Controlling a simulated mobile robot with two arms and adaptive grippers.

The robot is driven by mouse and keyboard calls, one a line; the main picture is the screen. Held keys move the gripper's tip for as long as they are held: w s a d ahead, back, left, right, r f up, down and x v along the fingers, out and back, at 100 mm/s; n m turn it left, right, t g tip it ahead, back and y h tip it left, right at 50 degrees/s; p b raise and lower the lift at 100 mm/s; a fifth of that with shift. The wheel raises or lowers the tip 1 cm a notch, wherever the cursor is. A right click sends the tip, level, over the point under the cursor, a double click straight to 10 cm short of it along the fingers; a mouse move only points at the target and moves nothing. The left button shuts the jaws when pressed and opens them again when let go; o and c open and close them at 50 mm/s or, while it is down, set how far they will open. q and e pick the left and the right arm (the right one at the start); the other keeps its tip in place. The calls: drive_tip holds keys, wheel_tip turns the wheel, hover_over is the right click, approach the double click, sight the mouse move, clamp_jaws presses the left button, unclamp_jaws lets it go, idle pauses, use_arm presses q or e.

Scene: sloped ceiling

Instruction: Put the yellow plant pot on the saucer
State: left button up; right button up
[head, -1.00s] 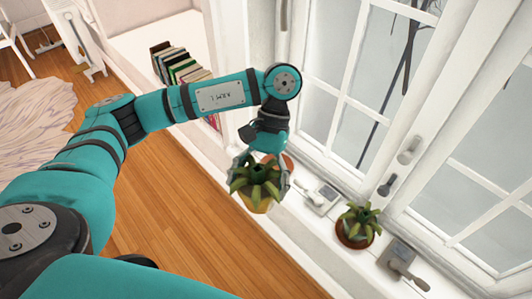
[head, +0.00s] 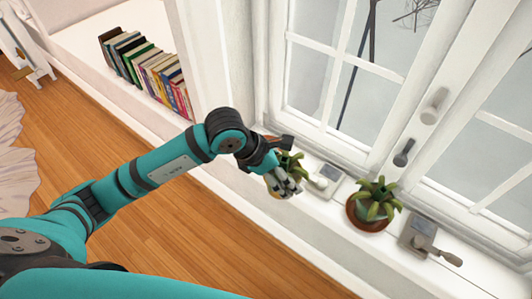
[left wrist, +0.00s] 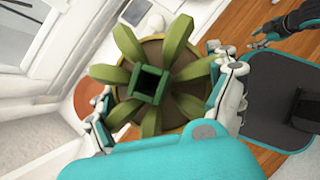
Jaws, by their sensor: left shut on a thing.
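My left gripper (head: 284,185) is shut on the yellow plant pot (head: 273,190), which holds a spiky green plant. The pot is at the window sill; its base is hidden, so I cannot tell whether it touches anything. In the left wrist view the plant (left wrist: 150,82) fills the middle, with my left gripper's fingers (left wrist: 160,105) on both sides of the pot. A terracotta saucer (left wrist: 88,98) shows partly behind the pot there, to its left. My right gripper (left wrist: 266,38) is small at the upper right of that view, away from the pot; its jaw state is unclear.
Another green plant (head: 376,198) stands in a brown dish (head: 354,216) on the sill. A light-coloured device (head: 326,179) lies between the two plants, and a grey one (head: 418,231) with a handle lies farther right. The window (head: 345,85) rises behind. Books (head: 146,70) stand at upper left.

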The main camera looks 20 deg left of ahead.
use_arm(q)
drive_tip(key=shift+w+n, duration=0.25)
drive_tip(key=shift+n, duration=0.05)
drive_tip(key=w+a+f, duration=0.1)
drive_tip(key=w+a, duration=0.1)
drive_tip(key=w, duration=0.2)
drive_tip(key=w+a+f, duration=0.2)
drive_tip(key=w+a, duration=0.1)
drive_tip(key=w, duration=0.2)
drive_tip(key=w+a+f, duration=0.1)
drive_tip(key=w+a, duration=0.2)
drive_tip(key=w, duration=0.1)
drive_tip(key=shift+w+a+f, duration=0.15)
drive_tip(key=shift+a+f, duration=0.05)
drive_tip(key=shift+f, duration=0.3)
use_arm(e)
drive_tip(key=shift+w+a+r, duration=0.1)
drive_tip(key=shift+w+r, duration=0.55)
drive_tip(key=shift+w, duration=0.25)
use_arm(q)
drive_tip(key=shift+b, duration=0.3)
drive_tip(key=o, duration=1.4)
drive_tip(key=shift+f, duration=0.15)
drive_tip(key=shift+o, duration=0.2)
use_arm(e)
drive_tip(key=shift+s, duration=0.1)
